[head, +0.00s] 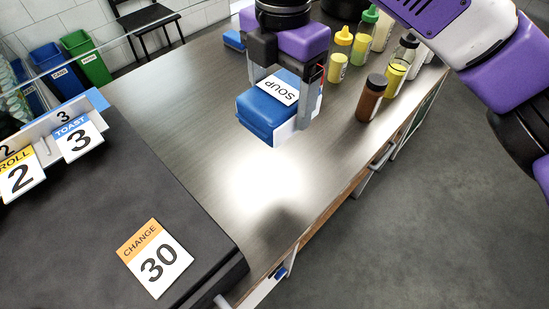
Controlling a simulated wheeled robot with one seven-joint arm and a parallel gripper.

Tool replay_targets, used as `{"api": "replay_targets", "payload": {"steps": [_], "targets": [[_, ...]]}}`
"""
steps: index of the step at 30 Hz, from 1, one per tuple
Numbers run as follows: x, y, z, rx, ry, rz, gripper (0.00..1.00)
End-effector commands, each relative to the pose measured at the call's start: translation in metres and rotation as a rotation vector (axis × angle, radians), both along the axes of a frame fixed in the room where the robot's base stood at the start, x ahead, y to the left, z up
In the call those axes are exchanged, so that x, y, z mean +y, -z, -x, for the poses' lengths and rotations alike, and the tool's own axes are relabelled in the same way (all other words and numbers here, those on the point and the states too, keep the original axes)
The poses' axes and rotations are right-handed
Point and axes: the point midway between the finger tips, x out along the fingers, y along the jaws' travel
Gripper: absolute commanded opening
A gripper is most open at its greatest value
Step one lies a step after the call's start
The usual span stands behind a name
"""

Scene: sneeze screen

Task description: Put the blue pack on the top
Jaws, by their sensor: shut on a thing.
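My gripper (279,104) is shut on a blue pack (262,117) with a white label reading SOUP. It holds the pack over the wood-grain counter (190,105), with a finger on either side. A soft shadow lies on the counter below, and the pack looks raised above it. Its exact height cannot be told. A dark flat top (90,220) lies to the left and nearer, beside the counter, and its open middle is bare.
A CHANGE 30 card (157,260) lies at the dark top's near right corner. ROLL (20,172) and TOAST (77,138) cards stand at its left. Several bottles, including a brown one (371,98), stand right of my gripper. Another blue item (233,40) sits behind it.

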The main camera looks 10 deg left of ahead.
Motion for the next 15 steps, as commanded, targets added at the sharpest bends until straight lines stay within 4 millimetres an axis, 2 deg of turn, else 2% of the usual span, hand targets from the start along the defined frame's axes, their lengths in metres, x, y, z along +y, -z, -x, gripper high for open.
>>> {"api": "replay_targets", "payload": {"steps": [5,15], "targets": [[0.000,0.026,0.001,0.004,-0.001,-0.001,0.11],[0.000,0.104,0.001,0.003,0.000,0.000,0.11]]}}
